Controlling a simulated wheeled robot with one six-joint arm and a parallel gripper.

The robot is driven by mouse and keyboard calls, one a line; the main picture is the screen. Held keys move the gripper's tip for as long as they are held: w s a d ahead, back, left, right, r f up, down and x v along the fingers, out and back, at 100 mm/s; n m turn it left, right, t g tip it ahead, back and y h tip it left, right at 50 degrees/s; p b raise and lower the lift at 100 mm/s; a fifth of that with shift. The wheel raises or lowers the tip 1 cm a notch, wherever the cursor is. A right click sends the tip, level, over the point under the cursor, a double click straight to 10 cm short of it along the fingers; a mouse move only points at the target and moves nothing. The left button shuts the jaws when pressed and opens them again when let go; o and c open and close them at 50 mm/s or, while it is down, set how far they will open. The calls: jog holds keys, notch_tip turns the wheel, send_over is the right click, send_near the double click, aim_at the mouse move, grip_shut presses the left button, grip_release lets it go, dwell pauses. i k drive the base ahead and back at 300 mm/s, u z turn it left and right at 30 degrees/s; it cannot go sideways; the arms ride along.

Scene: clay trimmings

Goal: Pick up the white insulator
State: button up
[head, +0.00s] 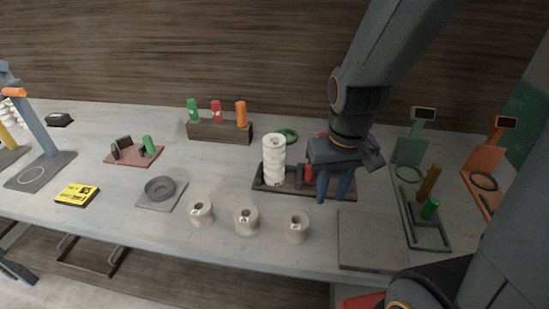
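The white insulator (273,158) is a ribbed white cylinder. It stands upright at the left end of a dark tray (265,192) near the middle of the table. My gripper (333,198) points down over the right part of that tray, to the right of the insulator and apart from it. Its two dark blue fingers are spread with nothing seen between them. The gripper partly hides the tray and a red thing (308,174) in it.
Several beige spools, one the middle spool (246,222), stand in front of the tray. A block (219,132) with green, red and orange cylinders and a green ring (287,135) lie behind. Green and orange stands are at right. A flat grey plate (370,243) is bare.

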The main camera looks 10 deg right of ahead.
aim_at(273, 146)
jog(key=k, duration=1)
jog(key=u, duration=1.75)
jog(key=i, duration=1.4)
jog(key=z, duration=2.85)
jog(key=i, duration=0.5)
jog(key=z, duration=0.05)
